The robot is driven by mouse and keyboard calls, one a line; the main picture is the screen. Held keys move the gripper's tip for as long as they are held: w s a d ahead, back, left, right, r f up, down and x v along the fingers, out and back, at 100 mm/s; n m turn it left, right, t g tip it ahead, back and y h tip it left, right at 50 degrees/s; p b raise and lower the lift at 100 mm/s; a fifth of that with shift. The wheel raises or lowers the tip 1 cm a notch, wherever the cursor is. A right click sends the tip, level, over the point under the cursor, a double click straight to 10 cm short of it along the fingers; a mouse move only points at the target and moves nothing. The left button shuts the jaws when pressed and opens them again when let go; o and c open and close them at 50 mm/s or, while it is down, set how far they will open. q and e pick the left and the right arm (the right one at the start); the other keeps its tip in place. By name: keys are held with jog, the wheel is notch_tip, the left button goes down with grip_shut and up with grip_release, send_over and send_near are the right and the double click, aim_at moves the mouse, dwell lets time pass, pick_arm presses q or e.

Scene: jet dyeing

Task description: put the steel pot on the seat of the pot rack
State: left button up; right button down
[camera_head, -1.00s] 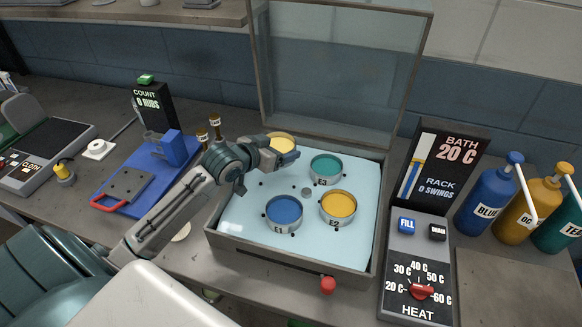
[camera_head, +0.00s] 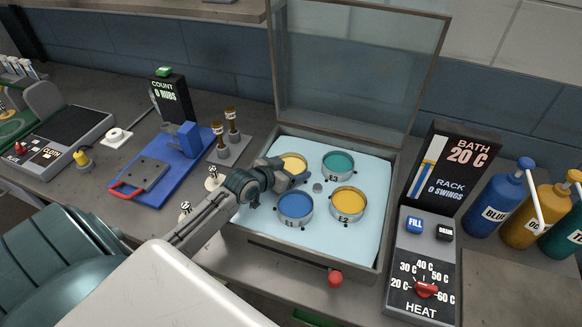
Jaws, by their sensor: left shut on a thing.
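The steel pot (camera_head: 293,160) with yellow liquid is at the back left of the pot rack (camera_head: 318,232), a pale blue plate inside an open box. My left gripper (camera_head: 290,178) is shut on this pot at its near side. The pot looks level and low, near the plate. Its lower part is hidden by my gripper, so I cannot tell whether it touches the seat. Three other pots stand on the rack: teal (camera_head: 337,165), blue (camera_head: 296,209) and ochre (camera_head: 348,203). My right gripper is not in view.
The box's clear lid (camera_head: 355,70) stands open behind the rack. A red knob (camera_head: 335,279) is on the box front. The bath panel (camera_head: 427,235) and dye bottles (camera_head: 497,197) stand right. A blue board (camera_head: 165,172) and small brass-topped posts (camera_head: 231,120) stand left.

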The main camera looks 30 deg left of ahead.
pick_arm(q)
jog(key=o, duration=1.1)
jog(key=shift+f, duration=0.1)
jog(key=shift+c, duration=0.2)
jog(key=shift+b+v, duration=0.5)
jog(key=shift+v, duration=3.3)
